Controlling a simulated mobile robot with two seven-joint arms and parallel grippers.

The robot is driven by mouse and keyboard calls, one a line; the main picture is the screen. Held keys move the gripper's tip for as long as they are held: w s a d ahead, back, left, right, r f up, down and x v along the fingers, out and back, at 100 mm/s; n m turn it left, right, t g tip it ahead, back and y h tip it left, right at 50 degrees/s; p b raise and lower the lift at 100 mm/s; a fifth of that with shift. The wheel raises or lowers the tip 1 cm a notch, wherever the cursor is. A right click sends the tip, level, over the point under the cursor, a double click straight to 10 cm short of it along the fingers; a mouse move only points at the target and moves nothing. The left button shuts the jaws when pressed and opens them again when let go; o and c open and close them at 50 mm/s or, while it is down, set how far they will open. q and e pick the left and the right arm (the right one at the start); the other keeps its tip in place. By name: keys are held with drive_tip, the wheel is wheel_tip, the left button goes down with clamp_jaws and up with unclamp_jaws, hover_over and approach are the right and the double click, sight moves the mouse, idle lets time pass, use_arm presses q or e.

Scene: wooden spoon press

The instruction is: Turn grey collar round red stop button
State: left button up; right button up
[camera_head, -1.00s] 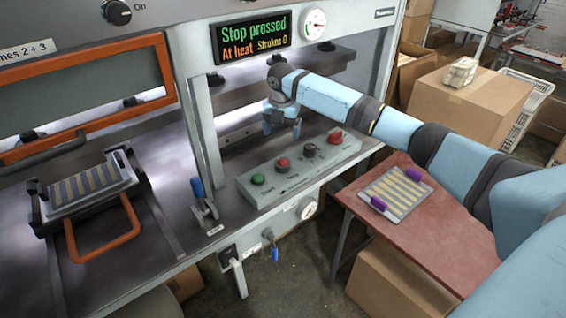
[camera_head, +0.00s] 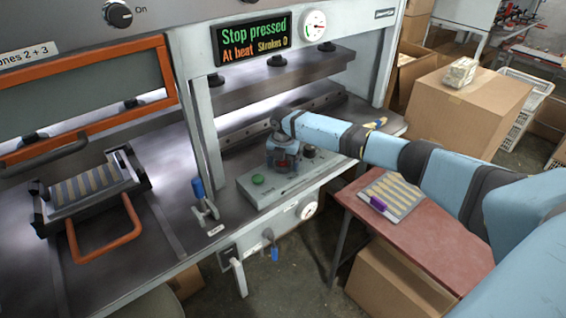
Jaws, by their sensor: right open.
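The control box (camera_head: 245,193) on the press front carries a green button (camera_head: 258,179) and a red button (camera_head: 283,163). My right gripper (camera_head: 284,168) points down over the red button, with its open fingers on either side. The gripper largely hides this button, and I cannot make out the grey collar or whether the fingers touch it. A black knob (camera_head: 309,151) sits just right of the gripper. The display (camera_head: 252,39) reads "Stop pressed". My left gripper is not in view.
A blue-handled lever (camera_head: 198,188) stands left of the box. My right arm covers the box's right end. A red table (camera_head: 440,235) holds a tray of spoon blanks (camera_head: 398,193) with a purple grip. An orange-handled tray (camera_head: 90,190) lies at left.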

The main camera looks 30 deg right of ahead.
drive_tip(key=c, duration=0.9)
